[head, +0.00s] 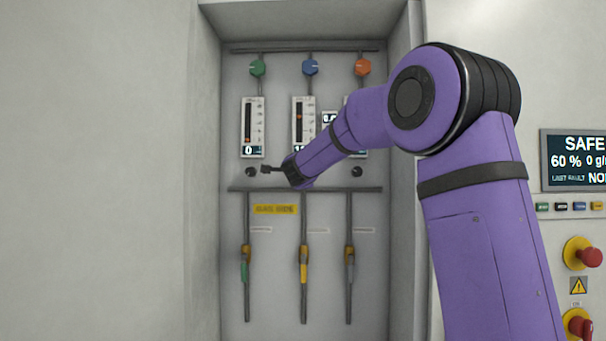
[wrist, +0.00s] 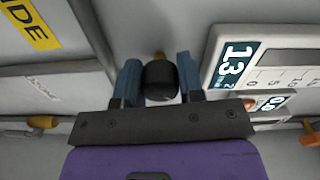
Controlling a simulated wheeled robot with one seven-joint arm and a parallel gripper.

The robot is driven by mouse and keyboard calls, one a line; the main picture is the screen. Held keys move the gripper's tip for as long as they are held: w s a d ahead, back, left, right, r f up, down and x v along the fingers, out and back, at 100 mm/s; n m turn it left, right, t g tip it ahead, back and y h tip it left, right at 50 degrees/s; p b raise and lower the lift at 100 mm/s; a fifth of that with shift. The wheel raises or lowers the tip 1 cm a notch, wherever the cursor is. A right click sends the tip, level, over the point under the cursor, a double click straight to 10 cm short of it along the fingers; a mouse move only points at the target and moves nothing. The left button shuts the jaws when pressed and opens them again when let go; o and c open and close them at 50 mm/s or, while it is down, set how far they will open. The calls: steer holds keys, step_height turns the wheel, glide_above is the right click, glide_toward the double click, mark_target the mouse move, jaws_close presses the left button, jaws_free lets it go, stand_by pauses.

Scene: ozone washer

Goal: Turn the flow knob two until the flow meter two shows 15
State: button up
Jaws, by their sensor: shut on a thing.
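Flow meter two (head: 304,122) is the middle one of three upright meters in the recess. Its digital display (wrist: 234,62) reads 13 in the wrist view, and is partly covered by my arm in the head view. Flow knob two (wrist: 160,82) is a round black knob below that meter. My gripper (wrist: 158,80) is shut on it, with one blue finger on each side. In the head view my gripper (head: 279,169) reaches in from the right and the knob cannot be made out there.
The left meter (head: 253,127) reads 0; the right meter is mostly behind my arm. Similar black knobs sit left (head: 250,172) and right (head: 357,172). Green (head: 257,68), blue (head: 310,67) and orange (head: 363,67) valves are above. Pipes with levers (head: 303,262) run below.

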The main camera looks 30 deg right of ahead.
steer(key=m, duration=0.5)
steer(key=shift+f+m, duration=0.1)
steer(key=shift+m, duration=0.3)
stand_by(0.4)
steer(key=o, duration=0.9)
steer(key=v, duration=1.1)
steer(key=shift+w, duration=0.1)
